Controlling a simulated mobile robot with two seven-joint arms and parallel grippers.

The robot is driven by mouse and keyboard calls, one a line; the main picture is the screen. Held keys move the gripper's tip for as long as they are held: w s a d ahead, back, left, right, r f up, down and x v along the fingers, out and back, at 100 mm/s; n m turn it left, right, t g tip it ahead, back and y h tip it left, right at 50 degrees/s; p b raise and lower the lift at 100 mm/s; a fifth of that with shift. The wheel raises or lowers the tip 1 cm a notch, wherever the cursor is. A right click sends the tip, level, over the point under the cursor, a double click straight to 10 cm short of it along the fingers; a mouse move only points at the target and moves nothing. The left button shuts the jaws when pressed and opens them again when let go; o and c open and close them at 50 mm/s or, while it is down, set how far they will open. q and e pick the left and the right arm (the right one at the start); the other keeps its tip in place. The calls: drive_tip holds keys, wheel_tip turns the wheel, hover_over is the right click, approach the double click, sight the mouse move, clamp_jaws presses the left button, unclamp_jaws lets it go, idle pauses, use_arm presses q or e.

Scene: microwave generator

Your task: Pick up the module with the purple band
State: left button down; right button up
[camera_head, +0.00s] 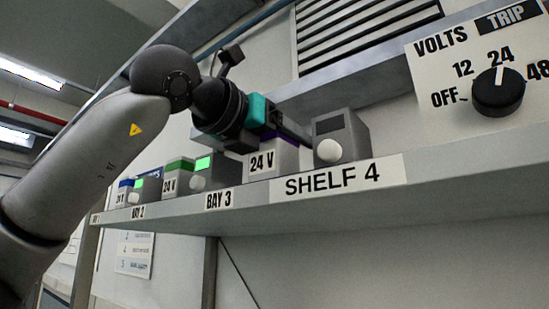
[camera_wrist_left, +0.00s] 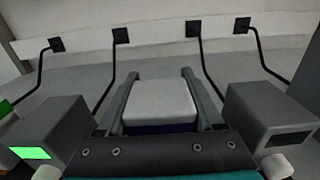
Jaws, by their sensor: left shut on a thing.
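The white module with the purple band (camera_head: 272,160), labelled 24 V, stands on the shelf just left of the SHELF 4 label. Its pale top shows in the left wrist view (camera_wrist_left: 160,98), with a strip of purple below it. My left gripper (camera_head: 288,126) reaches in from the left over the module. In the left wrist view its two fingers (camera_wrist_left: 159,90) lie along both sides of the module, shut on it. The gripper hides part of the module's top in the head view. My right gripper is not in view.
Grey units with round white knobs flank the module: one on the right (camera_head: 342,140), one with a lit green screen (camera_head: 213,172) on the left. Modules with green (camera_head: 178,178) and blue (camera_head: 123,194) bands stand farther left. A dial panel (camera_head: 470,65) is at upper right.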

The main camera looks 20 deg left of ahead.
use_arm(q)
drive_tip(key=shift+r, duration=0.2)
wheel_tip(320, 180, up, 10)
drive_tip(key=p, duration=0.2)
drive_tip(key=shift+f, duration=0.15)
idle(0.4)
